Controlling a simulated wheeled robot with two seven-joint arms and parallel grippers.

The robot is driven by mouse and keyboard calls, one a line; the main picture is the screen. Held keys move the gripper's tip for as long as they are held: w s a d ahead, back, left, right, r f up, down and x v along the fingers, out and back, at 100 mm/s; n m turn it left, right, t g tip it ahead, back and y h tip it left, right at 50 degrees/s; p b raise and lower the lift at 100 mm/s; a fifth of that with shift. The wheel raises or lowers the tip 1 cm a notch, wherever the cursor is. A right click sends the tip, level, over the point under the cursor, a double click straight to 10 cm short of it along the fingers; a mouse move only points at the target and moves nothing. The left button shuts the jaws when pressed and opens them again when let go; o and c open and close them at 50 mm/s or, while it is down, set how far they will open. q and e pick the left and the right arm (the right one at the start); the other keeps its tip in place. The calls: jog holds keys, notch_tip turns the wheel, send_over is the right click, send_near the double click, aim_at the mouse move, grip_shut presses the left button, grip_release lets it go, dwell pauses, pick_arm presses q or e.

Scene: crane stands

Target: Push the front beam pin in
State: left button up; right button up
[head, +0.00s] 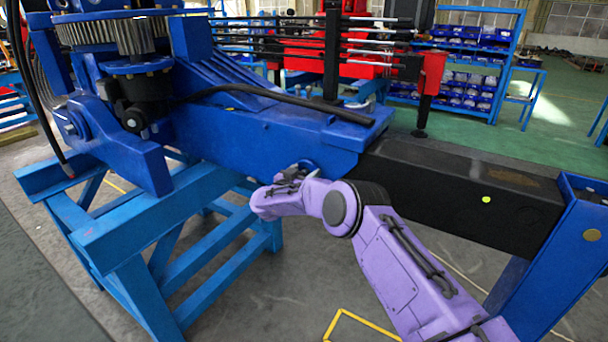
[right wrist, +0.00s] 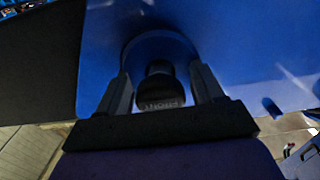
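The front beam pin (right wrist: 160,92) is a dark round pin with pale lettering on its end. It stands out of a round blue boss (right wrist: 158,48) on the side of the blue crane beam (head: 260,135). My right gripper (right wrist: 160,88) has one finger on each side of the pin, with narrow blue gaps showing between; I see no clear contact. In the head view my purple right arm reaches the beam's near side, and my right gripper (head: 305,175) is small and partly hidden there. The pin itself cannot be made out in that view. My left gripper is not in view.
The beam rests on a blue stand (head: 115,225). A black beam section (head: 460,190) runs right from the blue beam to a blue post (head: 565,250). A black hose (head: 300,100) lies along the top. Blue shelving with bins (head: 465,70) stands behind.

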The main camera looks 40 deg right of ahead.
jog(key=shift+a, duration=0.3)
jog(key=b+v, duration=0.2)
jog(key=v, duration=0.8)
jog(key=shift+s, duration=0.15)
